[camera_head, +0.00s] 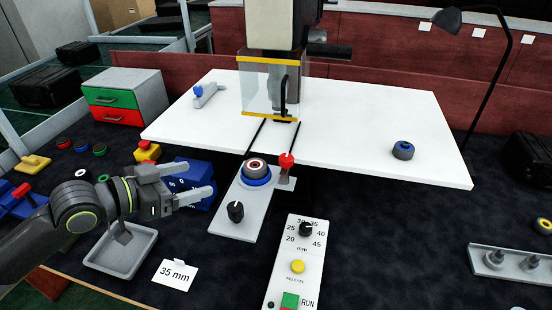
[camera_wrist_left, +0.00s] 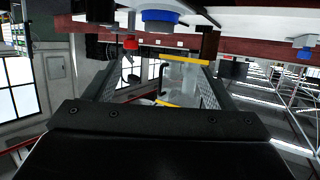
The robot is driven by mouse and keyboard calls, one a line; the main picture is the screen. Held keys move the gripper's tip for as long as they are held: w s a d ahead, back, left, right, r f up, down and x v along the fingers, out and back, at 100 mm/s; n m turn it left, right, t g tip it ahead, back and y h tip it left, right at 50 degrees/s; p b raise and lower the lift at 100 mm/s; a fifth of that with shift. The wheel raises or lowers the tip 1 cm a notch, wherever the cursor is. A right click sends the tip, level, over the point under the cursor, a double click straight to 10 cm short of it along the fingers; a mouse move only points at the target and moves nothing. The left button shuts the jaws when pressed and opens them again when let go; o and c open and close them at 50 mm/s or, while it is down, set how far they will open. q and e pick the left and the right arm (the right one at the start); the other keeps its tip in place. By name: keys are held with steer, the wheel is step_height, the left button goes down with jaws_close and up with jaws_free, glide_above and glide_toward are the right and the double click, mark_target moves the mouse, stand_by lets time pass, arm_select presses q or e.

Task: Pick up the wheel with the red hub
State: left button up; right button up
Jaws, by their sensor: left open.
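A dark wheel with a red centre in a white ring (camera_head: 256,165) sits on a blue round seat (camera_head: 257,180) on the grey fixture plate. My left gripper (camera_head: 188,180) is open and empty, left of this wheel and apart from it, its fingers pointing right. In the left wrist view the two open fingers (camera_wrist_left: 158,90) show with nothing between them close up; the blue seat (camera_wrist_left: 160,16) appears at the top edge. My right gripper is not in view.
A press with a clear, yellow-edged guard (camera_head: 268,118) stands behind the fixture. A red-knobbed lever (camera_head: 286,161) is close right of the wheel. A blue block (camera_head: 195,172) lies behind my left fingers. A grey tray (camera_head: 105,262) is below my arm. The white table's right side is mostly clear.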

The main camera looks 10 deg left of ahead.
arm_select(q)
steer(key=p, duration=0.1)
glide_toward(253, 166)
steer(key=x, duration=0.3)
steer(key=shift+w+d+r, duration=0.1)
steer(key=shift+w+r, duration=0.1)
steer(key=shift+w, duration=0.05)
steer(key=shift+p+x, duration=0.75)
steer(key=shift+x, duration=1.8)
steer(key=shift+w+d+f, duration=0.15)
steer(key=shift+d+f, duration=0.05)
steer(key=shift+f, duration=0.15)
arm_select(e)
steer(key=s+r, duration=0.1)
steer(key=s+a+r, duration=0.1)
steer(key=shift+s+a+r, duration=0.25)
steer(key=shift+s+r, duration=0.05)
arm_select(q)
steer(key=c, duration=1.1)
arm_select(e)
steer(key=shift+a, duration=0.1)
